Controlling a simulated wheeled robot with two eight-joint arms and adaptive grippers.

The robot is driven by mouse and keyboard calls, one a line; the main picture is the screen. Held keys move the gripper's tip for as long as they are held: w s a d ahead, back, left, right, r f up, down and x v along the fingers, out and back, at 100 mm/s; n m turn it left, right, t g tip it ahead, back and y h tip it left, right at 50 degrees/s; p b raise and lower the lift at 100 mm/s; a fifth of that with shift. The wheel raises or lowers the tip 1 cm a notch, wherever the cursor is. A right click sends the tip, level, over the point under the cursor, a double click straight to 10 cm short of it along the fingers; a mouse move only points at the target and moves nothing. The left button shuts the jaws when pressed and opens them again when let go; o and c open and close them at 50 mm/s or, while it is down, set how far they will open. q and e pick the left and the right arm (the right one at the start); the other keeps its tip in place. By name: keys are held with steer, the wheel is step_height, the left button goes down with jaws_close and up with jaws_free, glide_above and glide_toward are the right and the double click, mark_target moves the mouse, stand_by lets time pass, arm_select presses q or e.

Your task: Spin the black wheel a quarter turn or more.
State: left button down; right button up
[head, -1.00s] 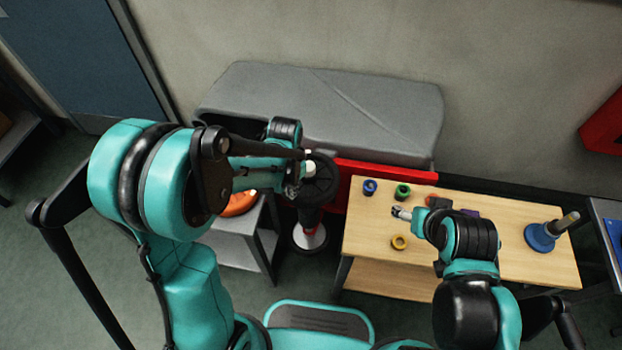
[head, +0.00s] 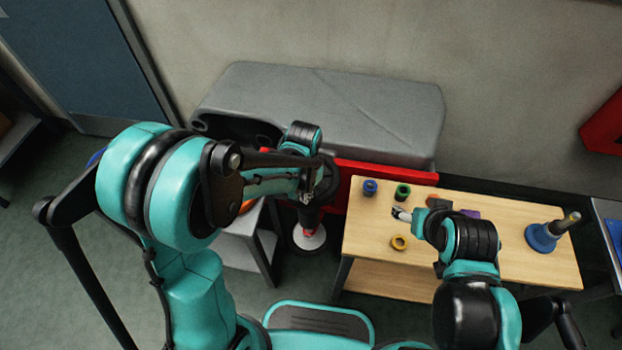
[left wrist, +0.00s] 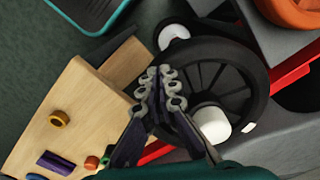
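The black wheel (head: 329,182) is partly hidden behind my left arm in the head view. In the left wrist view the spoked wheel (left wrist: 222,72) shows large, with a white knob (left wrist: 212,123) near its rim. My left gripper (head: 306,192) is in front of the wheel. In the left wrist view its fingertips (left wrist: 159,74) meet beside the rim, with nothing seen between them. The white knob is just outside one finger; whether they touch I cannot tell. My right gripper (head: 401,214) is over the wooden table, too small to read.
The wooden table (head: 365,245) holds a blue ring (head: 370,187), a green ring (head: 402,191), a yellow ring (head: 399,242) and a blue-based post (head: 543,237). A grey tank (head: 330,110) stands behind the wheel. A grey stand (head: 238,250) is at left.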

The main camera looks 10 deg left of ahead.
mark_target(327, 195)
arm_select(q)
steer(key=shift+d, duration=0.1)
steer(key=shift+w+d, duration=0.2)
steer(key=shift+d, duration=0.8)
steer(key=shift+r, duration=0.1)
steer(key=shift+w+d, duration=0.25)
steer(key=shift+d, duration=0.25)
steer(key=shift+w+d, duration=0.2)
steer(key=shift+d, duration=0.25)
steer(key=shift+w+d, duration=0.1)
steer(key=shift+w+d, duration=0.6)
steer(key=shift+d, duration=0.2)
